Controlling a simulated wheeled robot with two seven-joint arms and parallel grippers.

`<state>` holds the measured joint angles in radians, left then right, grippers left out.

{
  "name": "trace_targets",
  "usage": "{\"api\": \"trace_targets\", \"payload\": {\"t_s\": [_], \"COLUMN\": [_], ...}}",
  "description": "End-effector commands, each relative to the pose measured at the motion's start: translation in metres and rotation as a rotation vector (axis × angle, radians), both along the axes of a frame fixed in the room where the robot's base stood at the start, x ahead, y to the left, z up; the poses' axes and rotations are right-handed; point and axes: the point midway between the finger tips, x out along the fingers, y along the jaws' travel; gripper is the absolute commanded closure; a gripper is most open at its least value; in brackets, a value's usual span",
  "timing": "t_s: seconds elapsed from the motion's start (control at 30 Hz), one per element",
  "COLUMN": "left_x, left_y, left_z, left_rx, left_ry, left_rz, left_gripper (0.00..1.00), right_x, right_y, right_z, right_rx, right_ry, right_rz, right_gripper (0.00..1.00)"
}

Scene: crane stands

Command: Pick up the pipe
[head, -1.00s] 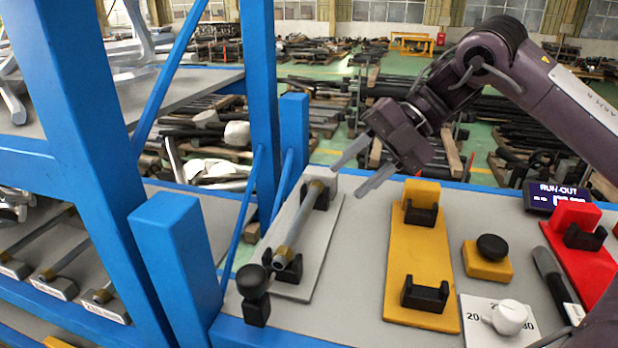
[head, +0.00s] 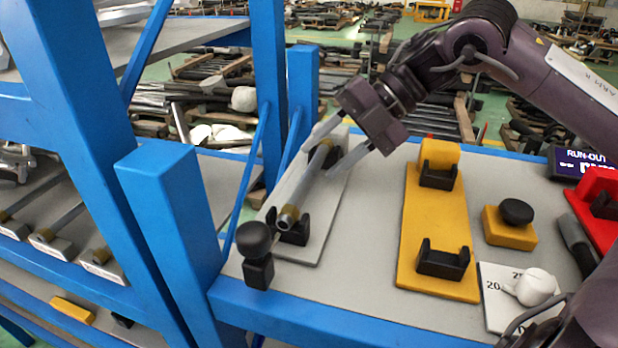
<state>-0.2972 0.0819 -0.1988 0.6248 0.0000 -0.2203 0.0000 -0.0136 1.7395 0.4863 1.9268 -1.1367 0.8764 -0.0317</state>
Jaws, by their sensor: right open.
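The pipe (head: 305,190) is a grey rod with brass-coloured ends. It lies lengthwise in black cradles on a light grey plate (head: 328,215) at the left of the bench. My right gripper (head: 318,160) is open, with its two grey fingers reaching down to the left over the far part of the pipe. One finger shows on each side of the pipe in the picture; I cannot tell whether they touch it. The far end of the pipe is partly hidden by the gripper. My left gripper is not in view.
A black knob (head: 255,250) stands at the near end of the grey plate. A yellow plate (head: 436,225) with two black cradles lies to the right. Further right are a yellow block with a black button (head: 512,225), a white dial (head: 534,287) and a red fixture (head: 598,200). Blue posts (head: 175,240) rise at left.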

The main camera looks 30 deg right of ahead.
Motion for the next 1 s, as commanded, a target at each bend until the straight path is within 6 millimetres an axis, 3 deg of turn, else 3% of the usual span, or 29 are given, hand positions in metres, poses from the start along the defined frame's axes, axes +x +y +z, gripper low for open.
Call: {"api": "trace_targets", "payload": {"t_s": [0.17, 0.47, 0.8, 1.0], "left_x": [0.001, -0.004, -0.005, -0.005], "left_y": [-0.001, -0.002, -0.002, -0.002], "left_z": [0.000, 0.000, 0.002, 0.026], "left_rx": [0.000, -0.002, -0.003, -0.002], "left_ry": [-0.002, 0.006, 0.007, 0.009], "left_rz": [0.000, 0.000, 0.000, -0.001], "left_gripper": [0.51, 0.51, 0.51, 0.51], "right_x": [0.000, 0.000, 0.000, 0.000], "right_y": [0.000, 0.000, 0.000, 0.000], "right_z": [0.001, 0.001, 0.003, 0.030], "right_rx": [0.000, 0.000, -0.001, -0.001], "right_ry": [-0.001, -0.001, -0.002, -0.004], "right_rz": [0.001, 0.001, 0.001, 0.000], "right_gripper": [0.62, 1.00, 1.00, 1.00]}}
